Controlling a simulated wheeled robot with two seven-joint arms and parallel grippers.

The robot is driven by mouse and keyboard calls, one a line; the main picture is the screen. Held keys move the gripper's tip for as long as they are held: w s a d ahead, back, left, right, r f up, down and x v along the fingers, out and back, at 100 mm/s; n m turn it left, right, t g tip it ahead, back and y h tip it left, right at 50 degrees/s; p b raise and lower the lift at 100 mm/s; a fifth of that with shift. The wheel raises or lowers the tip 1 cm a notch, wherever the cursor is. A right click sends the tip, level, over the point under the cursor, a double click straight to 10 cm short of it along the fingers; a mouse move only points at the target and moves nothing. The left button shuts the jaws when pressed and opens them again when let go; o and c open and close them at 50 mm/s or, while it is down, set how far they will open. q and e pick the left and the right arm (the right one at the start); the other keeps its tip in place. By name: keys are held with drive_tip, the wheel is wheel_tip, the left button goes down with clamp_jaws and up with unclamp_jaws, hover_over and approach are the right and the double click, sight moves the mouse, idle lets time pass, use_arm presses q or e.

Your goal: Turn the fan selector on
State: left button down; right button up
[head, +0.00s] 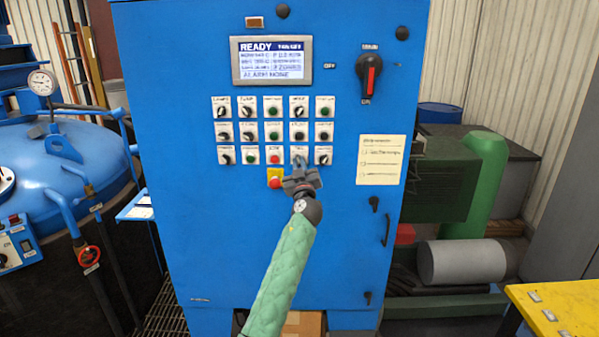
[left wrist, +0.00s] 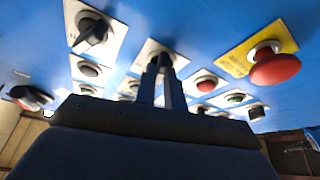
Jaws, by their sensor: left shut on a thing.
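The blue control cabinet carries rows of small knobs and buttons on white plates. My left gripper (head: 300,164) is at the bottom row, fourth from the left, with its fingers against the panel. In the left wrist view the fingers (left wrist: 163,82) are shut on a dark selector knob (left wrist: 160,52), which I take as the fan selector. Its white plate (head: 299,150) also shows in the head view, but the label is too small to read surely. The knob's pointing direction is hidden by the fingers. My right gripper is not in view.
A red emergency button (head: 275,183) on a yellow plate sits just left of the gripper. Another selector (head: 323,159) is close on the right. A display (head: 271,60) reading READY and a red-handled main switch (head: 370,77) are above. A yellow table (head: 565,300) stands at lower right.

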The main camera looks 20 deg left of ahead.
use_arm(q)
drive_tip(key=m+t+h+b, duration=0.1)
drive_tip(key=m+h, duration=0.1)
drive_tip(key=m, duration=0.2)
drive_tip(key=shift+a+f, duration=0.1)
drive_tip(key=shift+m+h, duration=0.4)
drive_tip(key=shift+m, duration=0.3)
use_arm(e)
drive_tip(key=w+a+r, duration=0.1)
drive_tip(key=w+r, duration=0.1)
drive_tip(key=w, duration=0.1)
use_arm(q)
drive_tip(key=shift+m+t+h, duration=0.3)
drive_tip(key=shift+m+h, duration=0.1)
drive_tip(key=shift+m, duration=0.2)
drive_tip(key=shift+m+h+p, duration=0.9)
drive_tip(key=shift+m+h, duration=0.05)
drive_tip(key=shift+m, duration=1.05)
drive_tip(key=shift+m+h+p, duration=0.85)
drive_tip(key=shift+m+h, duration=0.1)
drive_tip(key=shift+m, duration=1.05)
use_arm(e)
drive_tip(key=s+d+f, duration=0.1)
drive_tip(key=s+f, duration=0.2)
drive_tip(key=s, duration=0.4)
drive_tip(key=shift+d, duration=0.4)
use_arm(q)
drive_tip(key=c, duration=1.5)
unclamp_jaws()
